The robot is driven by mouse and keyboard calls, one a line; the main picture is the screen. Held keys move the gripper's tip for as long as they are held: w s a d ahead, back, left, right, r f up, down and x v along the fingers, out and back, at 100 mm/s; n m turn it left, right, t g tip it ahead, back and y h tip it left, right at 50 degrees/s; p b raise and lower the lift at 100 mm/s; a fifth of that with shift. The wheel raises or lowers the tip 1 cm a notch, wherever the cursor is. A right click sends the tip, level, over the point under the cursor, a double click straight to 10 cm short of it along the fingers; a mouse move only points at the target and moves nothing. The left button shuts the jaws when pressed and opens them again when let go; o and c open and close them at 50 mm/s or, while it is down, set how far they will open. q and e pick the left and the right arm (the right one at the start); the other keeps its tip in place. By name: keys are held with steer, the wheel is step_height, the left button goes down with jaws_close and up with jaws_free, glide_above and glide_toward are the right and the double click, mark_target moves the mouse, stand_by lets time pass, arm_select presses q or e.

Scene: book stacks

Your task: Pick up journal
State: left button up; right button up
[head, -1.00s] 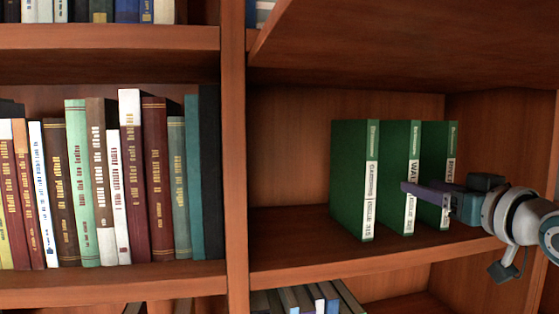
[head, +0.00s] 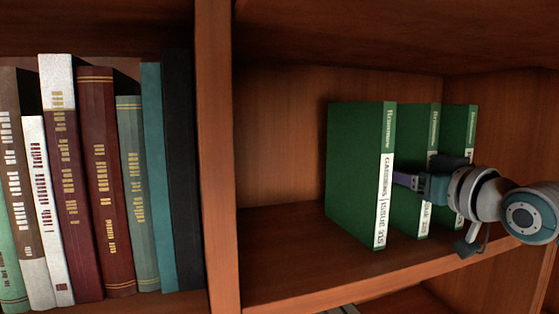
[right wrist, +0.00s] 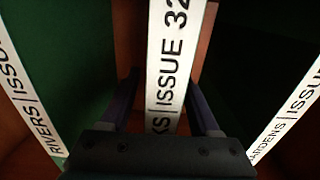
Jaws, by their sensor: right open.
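Three green journals with white spine labels stand upright and apart on the right shelf. The Gardens journal (head: 357,165) is nearest, the middle journal (head: 412,212) stands behind it, and the Rivers journal (head: 458,125) is farthest right. My right gripper (head: 405,180) is at the middle journal's spine; one purple finger reaches in behind the Gardens spine. In the right wrist view, the middle spine, reading "KS | ISSUE 32" (right wrist: 172,65), lies between my open fingers, one on each side. Whether they touch it I cannot tell. My left gripper is not in view.
A wooden upright (head: 217,160) parts this shelf from a row of several books (head: 105,180) on the left. The shelf board (head: 300,270) is bare left of the journals. The shelf above (head: 400,30) and the right side wall (head: 510,120) bound the bay.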

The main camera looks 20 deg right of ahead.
steer(key=shift+s, duration=0.1)
jaws_close()
steer(key=shift+r, duration=0.1)
stand_by(1.1)
